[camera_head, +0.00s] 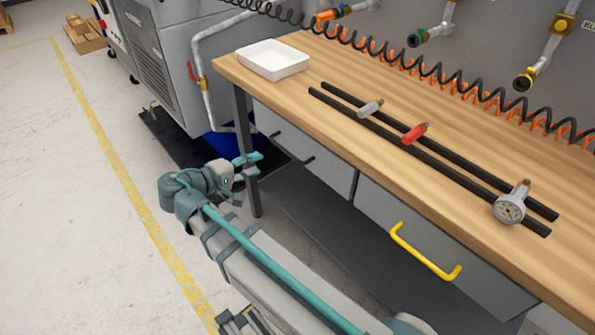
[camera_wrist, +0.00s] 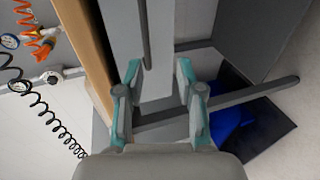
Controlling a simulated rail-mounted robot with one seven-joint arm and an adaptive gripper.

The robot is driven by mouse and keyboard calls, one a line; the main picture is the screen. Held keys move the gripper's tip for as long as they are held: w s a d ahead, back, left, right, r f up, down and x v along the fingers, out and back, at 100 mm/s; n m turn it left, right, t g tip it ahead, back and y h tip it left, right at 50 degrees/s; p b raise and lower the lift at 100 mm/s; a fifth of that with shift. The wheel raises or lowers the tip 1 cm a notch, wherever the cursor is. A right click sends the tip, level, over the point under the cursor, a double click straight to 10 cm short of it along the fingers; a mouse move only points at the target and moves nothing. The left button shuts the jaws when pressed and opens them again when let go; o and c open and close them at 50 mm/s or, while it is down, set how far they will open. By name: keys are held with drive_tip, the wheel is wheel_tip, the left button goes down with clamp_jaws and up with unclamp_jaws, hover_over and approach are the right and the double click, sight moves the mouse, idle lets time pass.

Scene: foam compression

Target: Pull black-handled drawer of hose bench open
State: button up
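The hose bench has a wooden top (camera_head: 400,150) with grey drawer fronts below it. The left drawer front (camera_head: 325,172) carries a black handle (camera_head: 308,160), seen partly in the head view. In the wrist view the handle shows as a dark bar (camera_wrist: 146,40) along the grey drawer front, ahead of my fingers and nearer the left finger. My gripper (camera_head: 250,165) is open and empty, beside the bench's left front leg and apart from the handle. Its two teal-tipped fingers also show spread in the wrist view (camera_wrist: 159,70). The drawer looks shut.
A yellow handle (camera_head: 425,252) sits on the right drawer. A bench leg (camera_head: 244,130) and a blue bin (camera_head: 222,143) are close to my gripper. The floor at left is clear.

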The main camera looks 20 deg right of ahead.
sight(284, 151)
drive_tip(key=shift+h, duration=0.6)
drive_tip(key=x, duration=0.7)
drive_tip(key=s+r+x, duration=0.1)
drive_tip(key=x, duration=0.3)
drive_tip(key=shift+d+r, duration=0.1)
drive_tip(key=shift+d, duration=0.25)
clamp_jaws()
